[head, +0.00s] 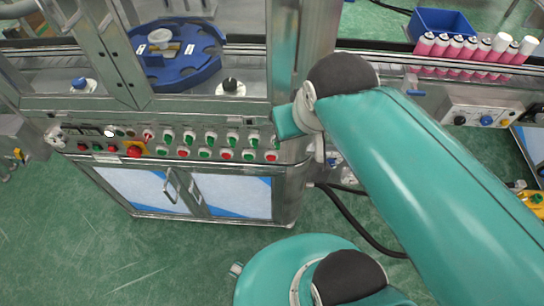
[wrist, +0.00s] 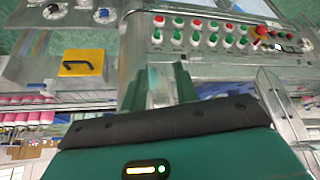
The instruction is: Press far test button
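The metal control panel (head: 95,140) runs along the front of the machine in the head view, with rows of green and red push buttons (head: 210,138). These buttons also show at the top of the wrist view (wrist: 196,38). No readable label shows which one is the far test button. In the wrist view my gripper (wrist: 167,76) has its two teal fingers apart, with nothing visible between them. The fingers point towards the panel and appear short of the buttons.
A red mushroom button (head: 133,152) sits on the panel's left part. A metal frame post (head: 285,50) rises beside my arm. Pink cans (head: 470,48) stand on the conveyor at right, near a blue bin (head: 440,22).

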